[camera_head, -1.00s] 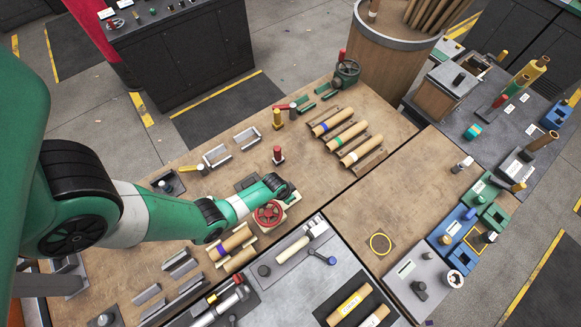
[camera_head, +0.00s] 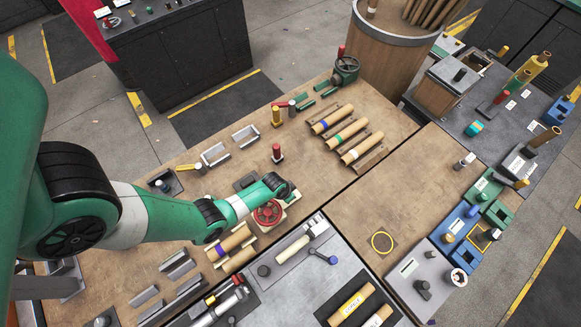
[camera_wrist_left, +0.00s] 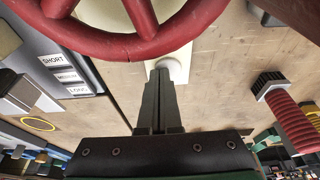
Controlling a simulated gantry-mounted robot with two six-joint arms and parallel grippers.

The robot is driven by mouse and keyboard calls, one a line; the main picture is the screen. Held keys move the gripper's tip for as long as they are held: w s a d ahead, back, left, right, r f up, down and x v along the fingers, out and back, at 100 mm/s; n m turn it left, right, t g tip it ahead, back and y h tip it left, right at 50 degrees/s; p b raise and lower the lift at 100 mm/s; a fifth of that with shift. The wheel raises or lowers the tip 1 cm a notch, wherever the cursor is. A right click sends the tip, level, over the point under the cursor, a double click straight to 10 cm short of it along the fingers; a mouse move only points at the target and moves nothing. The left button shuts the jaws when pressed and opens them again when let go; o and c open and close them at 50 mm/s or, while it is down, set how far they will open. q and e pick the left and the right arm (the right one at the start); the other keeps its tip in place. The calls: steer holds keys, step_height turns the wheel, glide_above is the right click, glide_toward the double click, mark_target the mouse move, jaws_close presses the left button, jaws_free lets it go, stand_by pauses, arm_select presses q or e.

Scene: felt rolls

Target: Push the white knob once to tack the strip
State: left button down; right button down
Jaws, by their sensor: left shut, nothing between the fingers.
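My left gripper (camera_wrist_left: 160,75) is shut and empty, with its fingers pressed together. In the wrist view its tips are at or just in front of a round white knob (camera_wrist_left: 177,69). I cannot tell whether they touch it. The knob stands beside a red handwheel (camera_wrist_left: 90,42) on a pale base. In the head view my left gripper (camera_head: 291,189) is just above and right of the red handwheel (camera_head: 267,213), and it largely hides the knob. I cannot make out the strip. My right gripper is not in view.
Three felt rolls (camera_head: 345,133) lie on racks to the upper right. Two more rolls (camera_head: 232,247) lie just below the handwheel. A grey tool mat (camera_head: 305,285) is in front. The bench at right (camera_head: 370,195) is mostly clear.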

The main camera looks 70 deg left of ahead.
arm_select(q)
steer(key=p+v, duration=0.2)
steer(key=p, duration=0.1)
steer(key=p+v, duration=0.1)
steer(key=shift+w+r, duration=0.2)
steer(key=shift+r, duration=0.15)
steer(key=a+p+v, duration=0.1)
steer(key=p+v, duration=0.7)
steer(key=v, duration=0.2)
steer(key=shift+w+d+r+p, duration=0.25)
steer(key=shift+d+p, duration=0.1)
steer(key=shift+p, duration=0.05)
steer(key=shift+d, duration=0.1)
